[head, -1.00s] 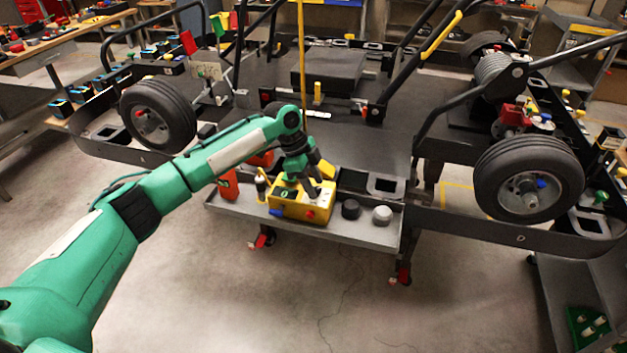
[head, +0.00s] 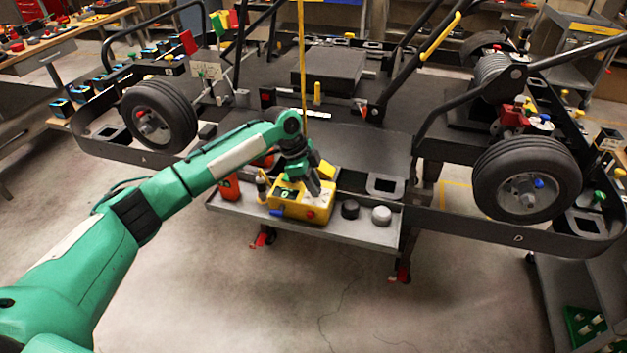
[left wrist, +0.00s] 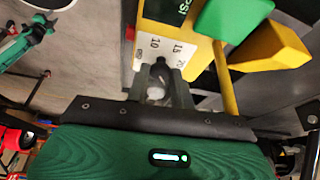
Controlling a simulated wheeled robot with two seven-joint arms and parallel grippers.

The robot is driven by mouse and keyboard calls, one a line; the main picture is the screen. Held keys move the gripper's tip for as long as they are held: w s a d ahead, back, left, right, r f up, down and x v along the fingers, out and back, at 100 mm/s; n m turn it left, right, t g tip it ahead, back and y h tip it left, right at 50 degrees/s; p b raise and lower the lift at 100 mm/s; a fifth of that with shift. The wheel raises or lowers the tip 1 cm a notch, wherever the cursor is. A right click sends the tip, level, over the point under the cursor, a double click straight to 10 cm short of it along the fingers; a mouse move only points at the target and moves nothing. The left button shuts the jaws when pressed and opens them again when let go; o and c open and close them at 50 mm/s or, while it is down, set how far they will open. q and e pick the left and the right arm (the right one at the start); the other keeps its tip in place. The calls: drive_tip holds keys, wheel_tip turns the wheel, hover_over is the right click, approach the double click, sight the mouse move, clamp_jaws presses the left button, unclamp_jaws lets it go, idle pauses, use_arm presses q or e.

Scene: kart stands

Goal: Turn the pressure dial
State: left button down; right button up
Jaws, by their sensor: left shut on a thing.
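In the left wrist view the box (left wrist: 152,12) shows a white scale plate (left wrist: 187,43) marked 10, 15 and 20. My left gripper (head: 314,190) reaches down onto the box top. In the left wrist view its fingers (left wrist: 161,82) are shut on the dark pressure dial (left wrist: 160,70) at the plate's lower edge. In the head view the fingers hide the dial. My right gripper is out of view.
The grey tray (head: 345,230) also holds a black knob (head: 350,209), a grey knob (head: 382,215) and an orange-red container (head: 229,187). A green and yellow piece stands close beside my gripper. The kart's wheels (head: 526,180) flank the stand. Floor in front is clear.

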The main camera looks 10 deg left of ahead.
use_arm(q)
drive_tip(key=n+t+y+p, duration=0.1)
drive_tip(key=n+p, duration=0.3)
drive_tip(key=p, duration=0.1)
drive_tip(key=n+t+y+p, duration=0.1)
drive_tip(key=n+p, duration=0.4)
drive_tip(key=s+n+t+y+p, duration=0.1)
drive_tip(key=n+t+p, duration=0.1)
drive_tip(key=n+p, duration=0.2)
drive_tip(key=shift+d+r+p, duration=0.35)
drive_tip(key=shift+d+p, duration=0.05)
drive_tip(key=shift+p, duration=0.45)
drive_tip(key=n+y+p, duration=0.1)
drive_tip(key=n, duration=0.1)
drive_tip(key=n+p, duration=0.2)
drive_tip(key=shift+d+f+n+y, duration=0.1)
drive_tip(key=shift+d+n+y, duration=0.05)
drive_tip(key=shift+n+y, duration=0.25)
drive_tip(key=shift+w+d+f+n+y+p, duration=0.1)
drive_tip(key=shift+n+y+p, duration=0.5)
drive_tip(key=shift+n, duration=0.6)
drive_tip(key=shift+n+y+p, duration=0.3)
drive_tip(key=shift+n+p, duration=0.05)
drive_tip(key=shift+n, duration=0.95)
drive_tip(key=c, duration=1.2)
unclamp_jaws()
drive_tip(key=shift+f, duration=0.1)
